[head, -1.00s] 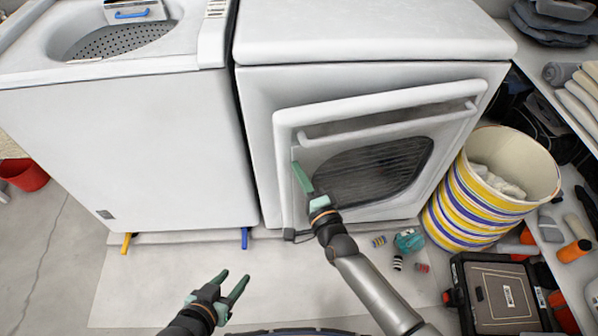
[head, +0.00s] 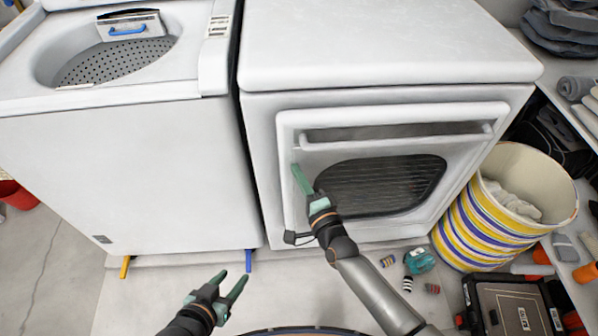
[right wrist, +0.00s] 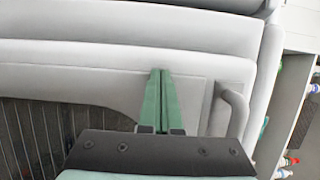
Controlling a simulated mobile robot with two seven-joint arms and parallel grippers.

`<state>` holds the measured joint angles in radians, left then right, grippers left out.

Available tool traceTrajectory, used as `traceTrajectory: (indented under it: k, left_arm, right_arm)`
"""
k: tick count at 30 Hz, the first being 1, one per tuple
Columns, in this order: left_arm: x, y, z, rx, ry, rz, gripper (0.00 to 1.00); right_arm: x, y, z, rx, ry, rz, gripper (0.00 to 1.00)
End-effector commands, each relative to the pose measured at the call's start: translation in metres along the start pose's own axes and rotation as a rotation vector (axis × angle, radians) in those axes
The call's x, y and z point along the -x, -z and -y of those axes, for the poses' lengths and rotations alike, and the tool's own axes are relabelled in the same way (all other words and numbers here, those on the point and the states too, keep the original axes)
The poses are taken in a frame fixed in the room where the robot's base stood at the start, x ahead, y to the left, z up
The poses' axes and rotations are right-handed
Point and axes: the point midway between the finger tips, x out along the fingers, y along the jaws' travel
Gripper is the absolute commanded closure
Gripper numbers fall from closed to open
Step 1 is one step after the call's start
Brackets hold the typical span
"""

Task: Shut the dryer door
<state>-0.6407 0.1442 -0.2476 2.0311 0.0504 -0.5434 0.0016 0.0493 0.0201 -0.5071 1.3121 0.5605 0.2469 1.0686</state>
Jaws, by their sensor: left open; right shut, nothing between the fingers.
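The white dryer (head: 385,55) stands right of the washer. Its front door (head: 290,135) has a dark ribbed window (head: 385,185) and a bar handle (head: 395,135) along the top. The door looks flush or nearly flush with the dryer front; I cannot tell whether it is latched. My right gripper (head: 298,170) is shut and empty, with its fingertips at the left part of the door. In the right wrist view, the closed fingers (right wrist: 160,78) point at the white door panel (right wrist: 75,85), apparently touching it. My left gripper (head: 231,276) is open and empty, low above the floor.
A white washer (head: 130,150) with an open drum stands on the left. A striped basket (head: 460,230) with cloth is right of the dryer. Small bottles and a teal item (head: 419,261) lie on the floor, with a dark case (head: 510,315) nearby.

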Motion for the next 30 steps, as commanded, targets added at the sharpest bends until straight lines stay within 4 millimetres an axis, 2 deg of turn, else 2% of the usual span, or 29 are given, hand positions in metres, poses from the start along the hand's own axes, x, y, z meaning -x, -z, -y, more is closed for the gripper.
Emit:
traceTrajectory:
  k: [1,3,10,14,17,24,30]
  left_arm:
    - [-0.001,-0.001,0.0,0.0,0.0,0.0,0.5]
    - [-0.001,-0.001,0.0,0.0,0.0,0.0,0.5]
    - [-0.001,-0.001,0.0,0.0,-0.001,0.0,0.5]
    - [0.001,0.001,-0.001,0.0,-0.001,0.0,0.5]
    - [0.003,0.003,-0.001,0.0,-0.001,-0.001,0.5]
    - [0.006,0.007,-0.002,0.0,-0.002,0.001,0.5]
    - [0.006,0.006,-0.003,0.0,-0.004,0.008,0.5]
  right_arm:
    - [-0.01,0.006,0.007,-0.002,0.007,-0.006,1.0]
    - [-0.01,0.006,0.007,-0.003,0.007,-0.006,1.0]
    - [-0.009,0.005,0.006,-0.007,0.006,-0.006,1.0]
    - [-0.001,0.006,0.006,-0.007,0.005,-0.007,1.0]
    - [0.015,0.006,0.006,-0.006,0.005,-0.007,1.0]
    - [0.072,0.003,0.005,0.0,0.007,-0.005,1.0]
    - [0.111,0.001,0.004,0.001,0.01,-0.003,1.0]
